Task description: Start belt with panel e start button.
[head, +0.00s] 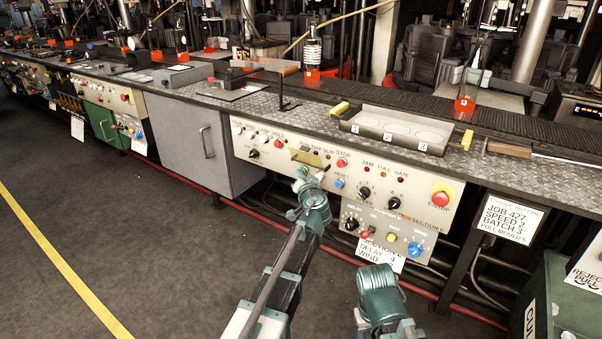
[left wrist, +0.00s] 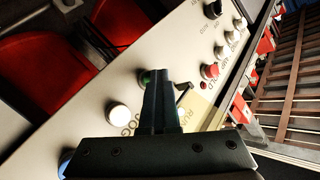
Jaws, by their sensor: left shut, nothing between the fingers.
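The cream control panel (head: 262,141) on the front of the bench carries several buttons, knobs and lamps. Its section letter is too small to read surely. A green button (left wrist: 146,77) on the panel shows in the left wrist view, partly hidden by my fingers. My left gripper (head: 308,186) is in front of the panel's left half, close to that green button. In the left wrist view its fingers (left wrist: 160,80) are together and empty, with the tips over or beside the green button; I cannot tell whether they touch it.
A red E-stop (head: 441,195) is at the panel's right end. A red button (head: 342,162) and blue button (head: 339,183) are near my gripper. A white button (left wrist: 119,116) is beside the green one. A tray (head: 395,130) lies on the bench above. The floor in front is clear.

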